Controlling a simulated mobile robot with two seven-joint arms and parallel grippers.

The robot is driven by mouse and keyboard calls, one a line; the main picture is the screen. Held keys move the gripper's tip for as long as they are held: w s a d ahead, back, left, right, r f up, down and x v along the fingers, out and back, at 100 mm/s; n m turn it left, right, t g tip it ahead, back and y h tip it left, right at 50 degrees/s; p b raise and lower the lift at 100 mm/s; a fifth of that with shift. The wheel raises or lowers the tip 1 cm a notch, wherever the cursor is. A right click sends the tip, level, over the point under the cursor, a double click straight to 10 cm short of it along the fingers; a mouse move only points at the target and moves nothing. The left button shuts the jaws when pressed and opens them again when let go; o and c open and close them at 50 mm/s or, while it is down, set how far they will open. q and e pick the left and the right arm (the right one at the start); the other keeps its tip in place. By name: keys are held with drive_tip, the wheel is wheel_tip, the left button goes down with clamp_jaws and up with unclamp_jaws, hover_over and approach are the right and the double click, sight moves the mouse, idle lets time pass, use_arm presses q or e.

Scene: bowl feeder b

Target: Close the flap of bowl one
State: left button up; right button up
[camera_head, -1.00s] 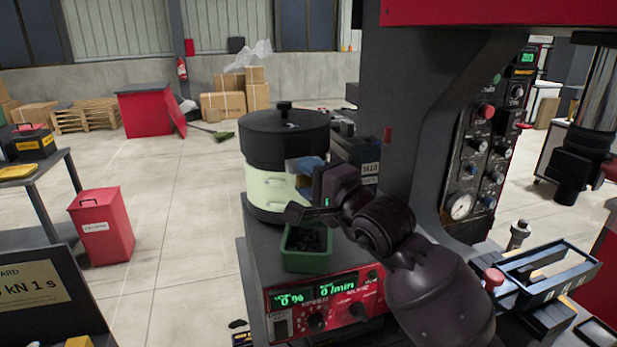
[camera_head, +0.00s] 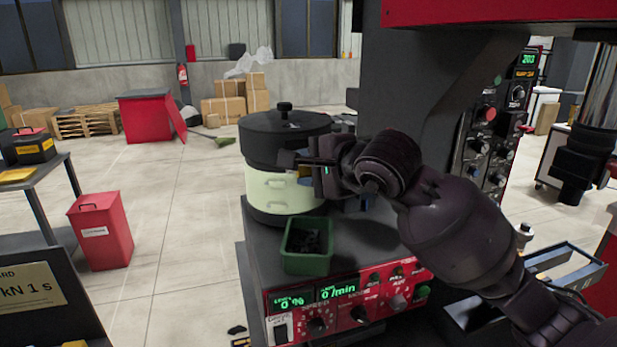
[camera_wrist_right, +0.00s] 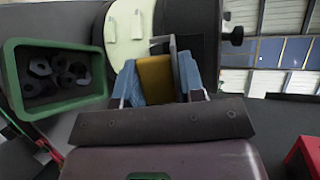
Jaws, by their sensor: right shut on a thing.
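The bowl feeder (camera_head: 278,190) has a cream body and a black lid, and stands on the grey machine top. My right gripper (camera_head: 306,172) is at its front right side. In the right wrist view the blue fingers of my right gripper (camera_wrist_right: 186,76) are shut on a yellow piece (camera_wrist_right: 155,77) in front of the cream wall (camera_wrist_right: 124,28). This piece may be the flap, but I cannot tell for sure. A thin grey bracket (camera_wrist_right: 174,44) shows just beyond the fingers. The arm hides part of the bowl's right side. My left gripper is not in view.
A green bin (camera_head: 306,262) of dark nuts stands just in front of the bowl. Below it is a red control panel (camera_head: 340,299) with knobs and green displays. A large dark press frame (camera_head: 410,70) rises at the right. The floor left of the machine is mostly clear.

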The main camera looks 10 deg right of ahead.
drive_tip(key=shift+w+f+m+g+h, duration=0.1)
drive_tip(key=shift+w+m+g+h, duration=0.2)
drive_tip(key=shift+g, duration=0.4)
drive_tip(key=shift+s, duration=0.1)
drive_tip(key=shift+a, duration=0.1)
